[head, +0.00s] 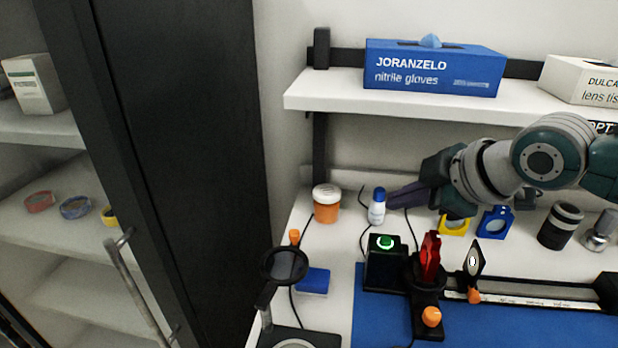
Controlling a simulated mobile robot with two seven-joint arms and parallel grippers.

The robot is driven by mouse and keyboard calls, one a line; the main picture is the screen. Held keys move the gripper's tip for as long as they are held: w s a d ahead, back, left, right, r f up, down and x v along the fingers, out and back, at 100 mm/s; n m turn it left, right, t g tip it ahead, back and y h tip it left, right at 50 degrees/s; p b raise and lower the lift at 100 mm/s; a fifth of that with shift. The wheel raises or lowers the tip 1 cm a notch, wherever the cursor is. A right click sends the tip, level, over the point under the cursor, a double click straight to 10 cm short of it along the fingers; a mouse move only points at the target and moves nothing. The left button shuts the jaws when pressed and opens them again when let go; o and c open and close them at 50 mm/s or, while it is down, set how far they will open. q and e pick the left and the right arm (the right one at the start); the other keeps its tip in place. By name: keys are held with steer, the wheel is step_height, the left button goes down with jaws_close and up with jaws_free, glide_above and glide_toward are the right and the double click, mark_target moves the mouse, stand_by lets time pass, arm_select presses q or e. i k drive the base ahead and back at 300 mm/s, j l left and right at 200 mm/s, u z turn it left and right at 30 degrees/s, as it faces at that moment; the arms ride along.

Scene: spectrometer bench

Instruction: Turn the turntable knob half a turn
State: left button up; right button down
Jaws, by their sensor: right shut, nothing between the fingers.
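My right gripper (394,198) reaches in from the right with its fingers pointing left, shut and empty. Its tips are by the white bottle with a blue cap (377,207); I cannot tell whether they touch. Below it on the bench, a red upright part (430,258) stands on a black mount, with an orange knob (432,317) low at the front. I cannot tell for sure which of these is the turntable knob. The gripper is above and behind them, clear of both. My left gripper is not in view.
A black box with a green-lit ring (385,262) and a lens on a rail (474,262) flank the red part. Behind are an orange jar (326,205) and yellow (454,226) and blue (495,222) holders. A magnifier (284,266) stands left. A shelf (330,97) overhangs.

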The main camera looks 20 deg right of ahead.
mark_target(431, 315)
steer(key=z, duration=1.75)
